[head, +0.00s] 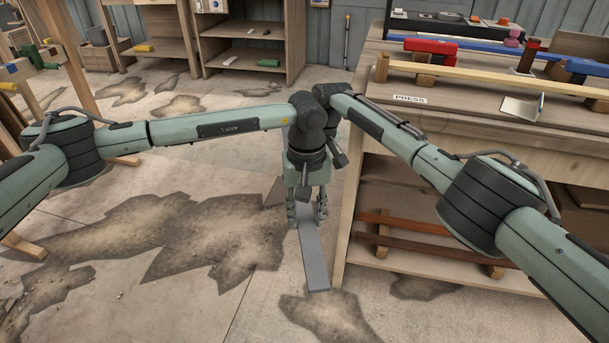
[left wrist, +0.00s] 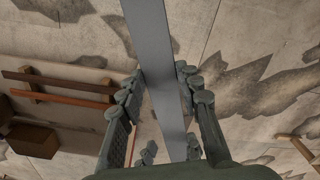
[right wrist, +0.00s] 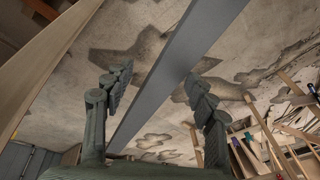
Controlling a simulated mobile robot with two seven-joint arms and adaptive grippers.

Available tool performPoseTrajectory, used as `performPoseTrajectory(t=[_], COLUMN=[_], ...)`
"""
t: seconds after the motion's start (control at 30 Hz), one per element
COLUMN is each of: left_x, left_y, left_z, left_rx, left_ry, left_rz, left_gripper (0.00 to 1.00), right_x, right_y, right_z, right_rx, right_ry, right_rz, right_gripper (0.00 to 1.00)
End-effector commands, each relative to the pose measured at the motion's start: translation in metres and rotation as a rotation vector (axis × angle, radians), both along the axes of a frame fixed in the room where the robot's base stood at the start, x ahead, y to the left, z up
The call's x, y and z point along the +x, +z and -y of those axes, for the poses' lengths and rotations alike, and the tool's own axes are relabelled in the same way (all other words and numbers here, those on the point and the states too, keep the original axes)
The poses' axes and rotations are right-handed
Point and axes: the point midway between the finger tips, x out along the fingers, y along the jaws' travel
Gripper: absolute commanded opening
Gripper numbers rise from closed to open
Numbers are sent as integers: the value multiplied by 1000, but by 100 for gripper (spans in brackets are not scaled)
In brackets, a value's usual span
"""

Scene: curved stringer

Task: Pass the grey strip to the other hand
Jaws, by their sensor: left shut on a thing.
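The grey strip (head: 314,258) is long and flat and hangs in the air at the middle of the head view, slanting down towards the front. My left gripper (head: 307,212) is shut on it. In the left wrist view the strip (left wrist: 160,70) runs between the left fingers (left wrist: 160,84). My right gripper (right wrist: 160,85) is open in the right wrist view, its fingers on either side of the strip (right wrist: 180,65), with a visible gap on the left finger's side. In the head view the right gripper is mostly hidden where the two wrists meet.
A wooden workbench (head: 463,123) stands close on the right, with long bars on top and reddish-brown rails (head: 430,245) on its lower shelf. A shelf unit (head: 250,48) stands at the back. The stained floor below the strip is clear.

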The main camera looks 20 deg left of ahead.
Motion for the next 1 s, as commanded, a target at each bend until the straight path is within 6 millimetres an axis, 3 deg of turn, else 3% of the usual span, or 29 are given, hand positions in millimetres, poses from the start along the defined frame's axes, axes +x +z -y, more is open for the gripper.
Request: performPoseTrajectory(t=[0.07, 0.33, 0.37, 0.53, 0.6, 0.87, 1.0], left_x=[0, 0, 0, 0, 0, 0, 0], left_y=[1, 0, 0, 0, 0, 2, 15], left_z=[-1, -2, -2, -3, -2, -2, -1], left_rx=[2, 6, 6, 6, 6, 4, 2], left_ry=[3, 6, 6, 5, 5, 3, 3], left_rz=[0, -2, -2, -2, -2, -2, 0], left_gripper=[0, 0, 37, 58, 58, 58, 58], right_x=[1, 3, 3, 3, 3, 2, 2], right_y=[-1, -1, -1, -1, -1, 0, 0], right_z=[2, 5, 5, 5, 4, 3, 3], right_rx=[-4, -8, -8, -7, -7, -5, -5], right_ry=[-3, -6, -6, -5, -4, -3, -2], right_rz=[2, 3, 4, 4, 3, 4, 3], right_gripper=[41, 7, 7, 6, 0, 0, 0])
